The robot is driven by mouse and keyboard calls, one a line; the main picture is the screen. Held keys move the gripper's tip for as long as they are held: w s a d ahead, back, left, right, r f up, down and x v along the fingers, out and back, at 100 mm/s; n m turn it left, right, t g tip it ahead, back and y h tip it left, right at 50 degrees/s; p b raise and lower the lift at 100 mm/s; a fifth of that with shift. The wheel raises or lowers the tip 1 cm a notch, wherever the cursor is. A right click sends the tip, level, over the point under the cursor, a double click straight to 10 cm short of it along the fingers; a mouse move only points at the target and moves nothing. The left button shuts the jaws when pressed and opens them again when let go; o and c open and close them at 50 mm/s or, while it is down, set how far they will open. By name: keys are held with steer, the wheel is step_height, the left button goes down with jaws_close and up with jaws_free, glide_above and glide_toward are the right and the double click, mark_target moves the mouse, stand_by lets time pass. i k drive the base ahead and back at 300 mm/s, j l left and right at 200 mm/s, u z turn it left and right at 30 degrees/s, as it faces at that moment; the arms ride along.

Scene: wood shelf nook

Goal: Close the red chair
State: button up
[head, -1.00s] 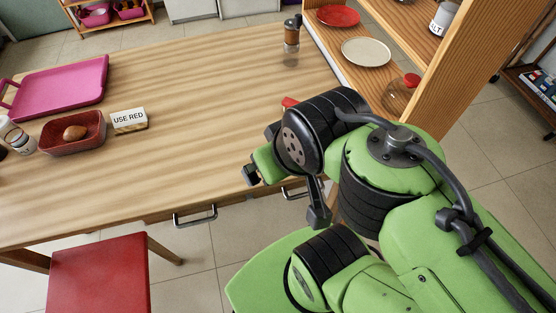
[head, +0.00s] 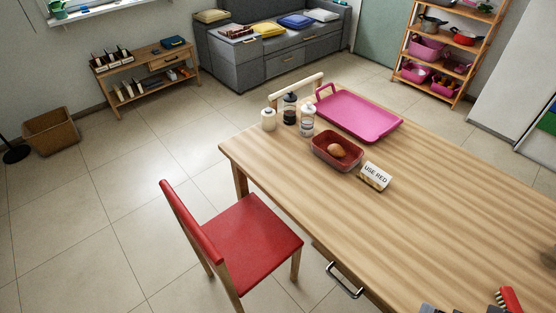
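The red chair (head: 256,236) stands on the tiled floor at the near left side of the wooden table (head: 440,215). Its red backrest (head: 190,222) is on the left, away from the table. Its seat faces the table edge and sits apart from or just at it; the exact gap is hard to tell. My gripper is not in view.
On the table are a pink tray (head: 358,117), a red bin (head: 337,150) with a brown item, a "USE RED" sign (head: 375,176) and several jars. A drawer handle (head: 345,282) sticks out below the table's edge. Floor left of the chair is clear. A wicker basket (head: 51,132) and a grey sofa (head: 268,45) stand farther back.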

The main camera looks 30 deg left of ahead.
mark_target(245, 242)
steer(key=k+j+u, duration=0.1)
steer(key=u, duration=0.35)
steer(key=j+u, duration=0.25)
steer(key=u, duration=0.2)
steer(key=j+u, duration=0.2)
steer(key=u, duration=0.3)
steer(key=j+u, duration=0.25)
steer(key=u, duration=0.6)
steer(key=i+u, duration=0.15)
steer(key=u, duration=0.65)
steer(key=i+u, duration=0.15)
steer(key=u, duration=0.65)
steer(key=i+l, duration=0.05)
